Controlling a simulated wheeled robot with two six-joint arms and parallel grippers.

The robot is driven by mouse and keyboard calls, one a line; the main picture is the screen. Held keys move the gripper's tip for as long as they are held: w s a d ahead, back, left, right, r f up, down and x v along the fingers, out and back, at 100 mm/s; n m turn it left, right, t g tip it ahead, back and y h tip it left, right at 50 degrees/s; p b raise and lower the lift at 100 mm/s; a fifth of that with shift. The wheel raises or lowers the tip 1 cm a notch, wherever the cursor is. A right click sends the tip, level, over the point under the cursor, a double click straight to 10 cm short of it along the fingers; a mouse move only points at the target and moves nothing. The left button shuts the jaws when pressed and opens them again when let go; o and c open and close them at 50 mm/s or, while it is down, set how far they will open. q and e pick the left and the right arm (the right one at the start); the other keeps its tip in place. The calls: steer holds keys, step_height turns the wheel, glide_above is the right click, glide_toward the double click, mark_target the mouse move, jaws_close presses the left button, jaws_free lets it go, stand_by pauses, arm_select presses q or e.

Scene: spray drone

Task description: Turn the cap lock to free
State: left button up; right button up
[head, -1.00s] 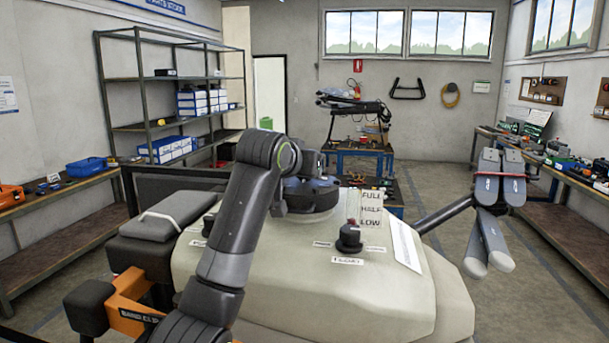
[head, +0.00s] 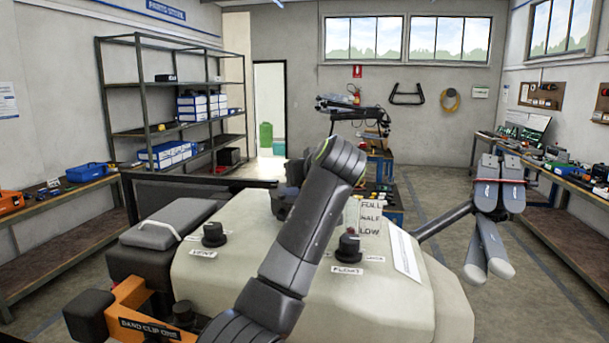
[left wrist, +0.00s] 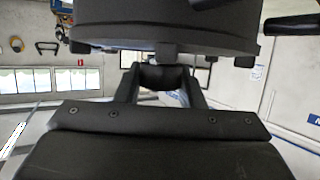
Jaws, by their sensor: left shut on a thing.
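The pale tank (head: 262,262) of the spray drone fills the middle of the head view. The cap is a wide dark disc (left wrist: 165,30) across the top of the left wrist view. A small block, the cap lock (left wrist: 167,50), sits at its near edge. My left gripper (left wrist: 166,74) is shut on it, its two fingers converging there; the exact contact is hard to see in the dark. In the head view my left arm hides most of the cap and the fingers. Any lock or free marks at the cap are hidden. My right gripper is out of view.
A black knob (head: 213,234) labelled VENT and another knob (head: 348,246) labelled FLOAT stand on the tank. A FULL/HALF/LOW gauge (head: 369,218) is behind. Folded rotor arms (head: 490,215) stick out at right. An orange battery clip (head: 135,318) is at front left.

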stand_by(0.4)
arm_select(q)
steer(key=o, duration=1)
steer(key=shift+w, duration=0.1)
steer(key=shift+s+d+r+b, duration=0.1)
steer(key=shift+s+d+b, duration=0.1)
steer(key=shift+s+b, duration=0.3)
steer(key=b+v, duration=0.6)
steer(key=v, duration=1)
steer(key=shift+r+b, duration=0.15)
steer(key=shift+b, duration=0.15)
